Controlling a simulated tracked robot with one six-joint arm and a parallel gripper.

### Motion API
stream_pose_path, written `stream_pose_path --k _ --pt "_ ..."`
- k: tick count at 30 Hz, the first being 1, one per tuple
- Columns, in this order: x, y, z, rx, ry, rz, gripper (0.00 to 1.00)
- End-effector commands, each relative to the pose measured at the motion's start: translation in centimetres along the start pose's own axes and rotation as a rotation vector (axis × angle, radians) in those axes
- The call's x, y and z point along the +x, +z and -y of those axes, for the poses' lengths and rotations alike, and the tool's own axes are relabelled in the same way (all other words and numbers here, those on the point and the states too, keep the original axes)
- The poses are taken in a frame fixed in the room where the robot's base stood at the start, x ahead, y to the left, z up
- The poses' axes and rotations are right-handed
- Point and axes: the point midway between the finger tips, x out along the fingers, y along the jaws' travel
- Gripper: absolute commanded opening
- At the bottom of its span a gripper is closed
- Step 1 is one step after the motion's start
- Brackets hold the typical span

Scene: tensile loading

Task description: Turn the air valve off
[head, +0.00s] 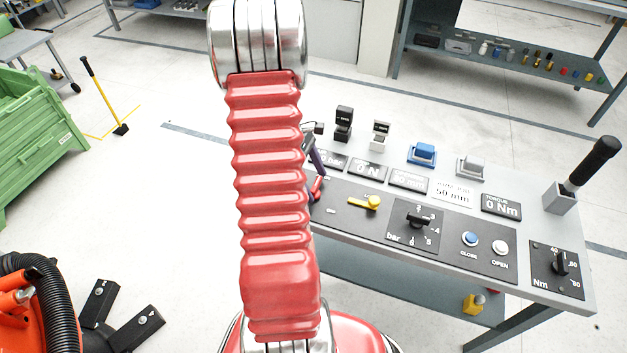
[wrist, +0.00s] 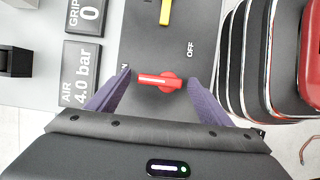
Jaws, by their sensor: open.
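The red air valve handle (wrist: 160,82) lies on the dark panel in the wrist view. Its lever points left, toward the ON label, with the OFF label (wrist: 190,48) on the other side. The display beside it (wrist: 82,75) reads AIR 4.0 bar. My gripper (wrist: 158,78) is open, with one purple finger on each side of the handle and a gap to it. Whether the fingertips are down at the handle's height I cannot tell. In the head view the red handle (head: 317,188) shows just right of my arm, which hides most of my gripper.
A yellow lever (head: 366,202) sits right of the red handle, also visible in the wrist view (wrist: 165,12). Further right are a pressure knob (head: 418,220), CLOSE and OPEN buttons, a torque knob and an upright black-handled lever (head: 590,165). Displays and small blocks line the panel's back.

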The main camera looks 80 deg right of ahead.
Motion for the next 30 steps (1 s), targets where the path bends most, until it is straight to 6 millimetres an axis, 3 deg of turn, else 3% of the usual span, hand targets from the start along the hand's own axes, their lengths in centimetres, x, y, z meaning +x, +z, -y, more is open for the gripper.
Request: stream_pose_path --k 8,25,30 --pt "0.13 -0.01 -0.01 0.0 0.0 0.0 0.73" --pt "0.09 -0.02 -0.01 0.0 0.001 0.0 0.34" --pt "0.09 -0.02 -0.02 0.002 -0.001 0.0 0.32"
